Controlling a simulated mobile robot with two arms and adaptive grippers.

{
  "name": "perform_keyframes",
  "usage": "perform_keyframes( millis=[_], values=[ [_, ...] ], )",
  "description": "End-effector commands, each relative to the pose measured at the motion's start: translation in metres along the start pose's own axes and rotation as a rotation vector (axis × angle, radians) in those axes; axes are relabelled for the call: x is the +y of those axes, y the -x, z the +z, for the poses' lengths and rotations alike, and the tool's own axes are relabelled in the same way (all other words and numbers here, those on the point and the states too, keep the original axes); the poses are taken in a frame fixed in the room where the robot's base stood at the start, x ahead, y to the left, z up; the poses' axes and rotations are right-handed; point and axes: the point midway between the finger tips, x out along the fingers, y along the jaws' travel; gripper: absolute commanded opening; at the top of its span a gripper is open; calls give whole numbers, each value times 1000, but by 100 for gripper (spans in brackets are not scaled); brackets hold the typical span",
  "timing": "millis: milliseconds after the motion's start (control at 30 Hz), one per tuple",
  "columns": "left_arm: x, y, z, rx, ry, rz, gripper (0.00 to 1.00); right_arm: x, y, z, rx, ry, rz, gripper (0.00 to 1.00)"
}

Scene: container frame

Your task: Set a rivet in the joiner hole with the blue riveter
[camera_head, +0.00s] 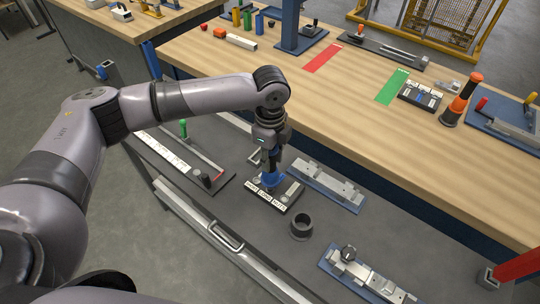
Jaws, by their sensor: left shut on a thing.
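My left gripper (270,163) points down over the dark bench and is shut on the blue riveter (272,180). The riveter's lower end is over or at a small dark block with white labels (267,201); I cannot tell whether they touch. A silver metal part on a blue plate (325,187) lies just right of it. Another silver part with a dark knob on a blue plate (366,276) lies at the lower right. I cannot tell which part holds the joiner hole, and no rivet can be made out. My right gripper is not in view.
An empty dark cup (301,226) stands right of the labelled block. A dark rail tray with a green-topped pin (183,130) lies to the left. The wooden table behind holds an orange-and-black tool (461,100), red (323,58) and green (392,87) strips and a blue post (290,25).

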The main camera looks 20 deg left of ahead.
Motion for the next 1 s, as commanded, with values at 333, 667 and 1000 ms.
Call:
perform_keyframes(
  millis=[333, 667, 1000],
  values=[
    [-1, -5, 0, 1, 0, -2, 0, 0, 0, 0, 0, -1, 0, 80],
    [-1, -12, 0, 0, 1, -2, 0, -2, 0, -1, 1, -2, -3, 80],
    [0, -15, 0, -1, 1, 0, 0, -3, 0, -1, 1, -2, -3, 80]
  ],
)
